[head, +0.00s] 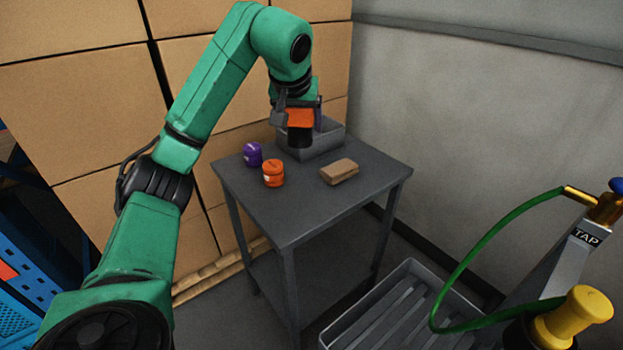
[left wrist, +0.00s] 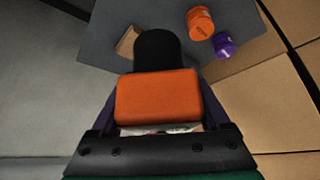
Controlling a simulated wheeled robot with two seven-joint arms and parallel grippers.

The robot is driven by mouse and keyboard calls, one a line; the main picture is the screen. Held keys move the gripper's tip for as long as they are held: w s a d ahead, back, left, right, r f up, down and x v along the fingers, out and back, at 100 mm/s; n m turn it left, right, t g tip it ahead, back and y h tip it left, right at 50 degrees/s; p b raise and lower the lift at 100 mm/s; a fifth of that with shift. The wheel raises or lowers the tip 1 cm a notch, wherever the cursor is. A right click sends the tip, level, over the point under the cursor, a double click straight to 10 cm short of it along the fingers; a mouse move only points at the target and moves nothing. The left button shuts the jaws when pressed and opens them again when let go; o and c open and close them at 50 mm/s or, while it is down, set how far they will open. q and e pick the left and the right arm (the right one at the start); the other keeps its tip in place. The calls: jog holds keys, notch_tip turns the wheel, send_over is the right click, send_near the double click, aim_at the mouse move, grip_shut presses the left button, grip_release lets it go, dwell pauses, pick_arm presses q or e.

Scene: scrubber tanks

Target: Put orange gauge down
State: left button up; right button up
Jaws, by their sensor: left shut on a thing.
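The orange gauge (head: 299,117) has an orange block-shaped body and a black cylindrical lower end. My left gripper (head: 297,103) is shut on its orange body and holds it over the back of the grey table (head: 295,215), in front of the grey bin. In the left wrist view the gauge (left wrist: 158,98) sits between the fingers, with its black end pointing away toward the table. I cannot tell whether the black end touches the tabletop. My right gripper is not in view.
On the table are a purple jar (head: 252,155), an orange jar (head: 273,174), a brown block (head: 339,171) and an open grey bin (head: 327,138). The table's front is clear. A slatted grey tray (head: 400,312), green hose (head: 470,255) and yellow-capped fixture (head: 572,318) stand at right.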

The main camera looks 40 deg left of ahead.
pick_arm(q)
jog(key=f+b, duration=0.1)
jog(key=f, duration=0.5)
jog(key=f+b, duration=0.1)
jog(key=f, duration=0.6)
jog(key=f+b, duration=0.1)
jog(key=f, duration=0.6)
jog(key=shift+a, duration=0.4)
jog(key=shift+f, duration=0.15)
jog(key=shift+f+b, duration=0.1)
jog(key=shift+b, duration=0.2)
jog(key=o, duration=1.4)
jog(key=shift+f, duration=0.1)
jog(key=shift+r, duration=0.3)
jog(key=v, duration=1.1)
jog(key=shift+s+d+r+p, duration=0.15)
jog(key=shift+d+r+p, duration=0.05)
jog(key=shift+r+p, duration=0.15)
jog(key=shift+f, duration=0.1)
